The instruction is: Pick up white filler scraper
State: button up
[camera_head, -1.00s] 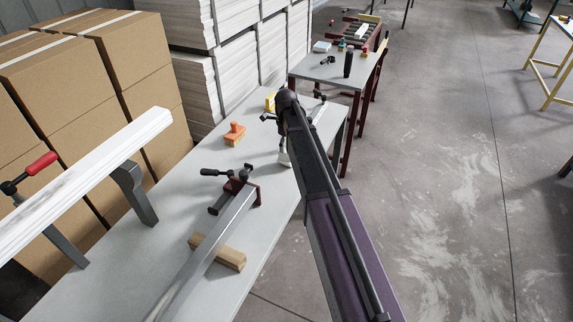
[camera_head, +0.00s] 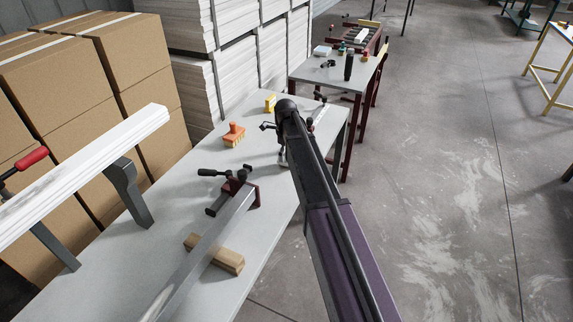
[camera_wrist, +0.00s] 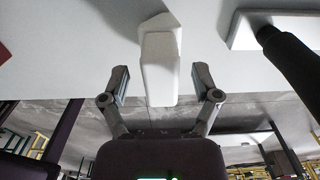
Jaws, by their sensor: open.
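The white filler scraper (camera_wrist: 159,68) is in the middle of the wrist view, with its thick white handle pointing toward my gripper and its wider end against the grey table top. My gripper (camera_wrist: 160,78) is open, one finger on each side of the handle, with a gap visible on both sides.
A white board (camera_head: 80,178) lies raised at left. Cardboard boxes (camera_head: 95,75) stand behind.

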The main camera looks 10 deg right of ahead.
grip_shut()
dwell(0.3)
jog(key=shift+r, duration=0.1)
notch_tip(320, 180, up, 3)
jog(key=p, duration=0.3)
jog(key=shift+r, duration=0.15)
jog(key=shift+s+r+p, duration=0.2)
jog(key=shift+r+p, duration=0.05)
jog(key=shift+p, duration=0.25)
jog(key=s+r+p, duration=0.1)
jog(key=s, duration=1.4)
jog(key=shift+s+d, duration=0.2)
jog(key=shift+s, duration=0.1)
jog(key=c, duration=0.7)
grip_release()
jog(key=shift+c, duration=0.2)
jog(key=c, duration=0.4)
